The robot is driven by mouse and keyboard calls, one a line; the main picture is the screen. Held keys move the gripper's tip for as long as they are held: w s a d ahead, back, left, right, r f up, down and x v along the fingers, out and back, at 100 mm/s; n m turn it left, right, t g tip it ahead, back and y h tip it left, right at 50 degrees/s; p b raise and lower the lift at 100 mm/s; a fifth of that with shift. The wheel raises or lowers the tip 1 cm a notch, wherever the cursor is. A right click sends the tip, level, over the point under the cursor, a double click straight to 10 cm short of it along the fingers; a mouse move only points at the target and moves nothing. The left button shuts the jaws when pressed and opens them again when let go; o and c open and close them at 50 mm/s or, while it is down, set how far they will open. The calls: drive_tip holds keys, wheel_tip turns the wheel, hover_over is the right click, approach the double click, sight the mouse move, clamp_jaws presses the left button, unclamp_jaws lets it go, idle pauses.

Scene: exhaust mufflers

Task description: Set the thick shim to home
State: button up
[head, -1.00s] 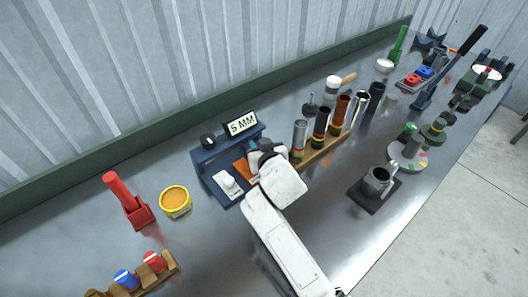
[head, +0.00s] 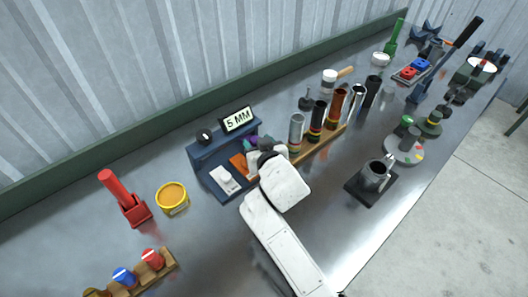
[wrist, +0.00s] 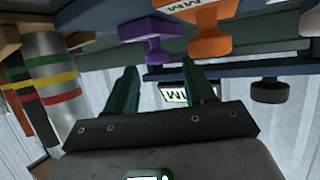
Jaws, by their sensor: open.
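The blue shim stand (head: 204,178) holds a white shim (head: 224,180), an orange shim (head: 239,164) and a purple shim (head: 249,143). Which one is the thick shim I cannot tell; their printed labels are cut off or unreadable. In the wrist view, which looks upside down, the purple shim (wrist: 150,32) lies just beyond my fingertips, with the orange shim (wrist: 210,35) to its right and the white shim (wrist: 308,22) at the edge. My gripper (wrist: 162,78) is open with nothing between its fingers. In the head view my gripper (head: 264,146) is at the stand's right end, partly hidden by my wrist.
A "5 MM" display (head: 238,119) and a black knob (head: 204,135) top the stand's back. A wooden rack of tubes (head: 322,140) stands close on the right. A yellow tub (head: 172,198) and red holder (head: 134,210) are left.

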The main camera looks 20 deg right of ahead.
drive_tip(key=v, duration=0.7)
drive_tip(key=shift+s, duration=0.35)
drive_tip(key=shift+r, duration=0.15)
